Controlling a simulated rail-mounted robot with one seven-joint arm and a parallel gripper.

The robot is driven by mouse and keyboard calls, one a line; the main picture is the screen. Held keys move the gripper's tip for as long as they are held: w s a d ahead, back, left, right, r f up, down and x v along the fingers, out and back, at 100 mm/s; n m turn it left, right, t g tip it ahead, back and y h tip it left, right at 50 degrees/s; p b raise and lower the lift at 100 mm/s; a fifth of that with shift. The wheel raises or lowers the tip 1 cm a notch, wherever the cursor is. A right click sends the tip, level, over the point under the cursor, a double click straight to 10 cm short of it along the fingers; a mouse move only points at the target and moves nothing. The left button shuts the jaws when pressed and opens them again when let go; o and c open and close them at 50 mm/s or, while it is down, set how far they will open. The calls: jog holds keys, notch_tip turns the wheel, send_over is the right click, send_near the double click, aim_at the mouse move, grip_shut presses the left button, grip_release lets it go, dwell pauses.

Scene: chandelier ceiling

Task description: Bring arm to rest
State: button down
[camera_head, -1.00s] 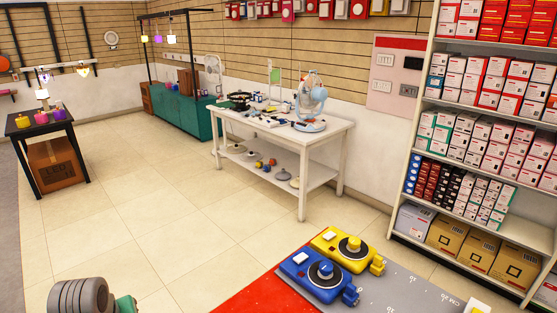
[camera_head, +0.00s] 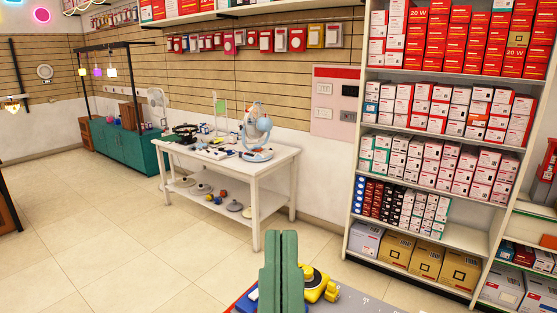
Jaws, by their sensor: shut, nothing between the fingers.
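My gripper (camera_head: 283,238) stands upright at the bottom centre of the head view. Its two green fingers are pressed together, with nothing between them. It is in front of a counter (camera_head: 367,302) and covers part of it. A yellow device (camera_head: 318,284) with a round knob shows just right of the fingers. Only a small part of a blue device (camera_head: 246,301) shows to their left. The rest of my arm is out of view.
A white table (camera_head: 270,165) with a fan and small items stands beyond the gripper. A tall shelf (camera_head: 352,215) of boxes is at the right. A teal cabinet (camera_head: 125,150) is at the back left. Open tiled floor (camera_head: 110,250) lies at the left.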

notch_tip(320, 180, up, 34)
jog(key=p, duration=3)
jog(key=shift+w+a+r, duration=0.25)
jog(key=shift+a, duration=0.05)
jog(key=shift+f, duration=0.1)
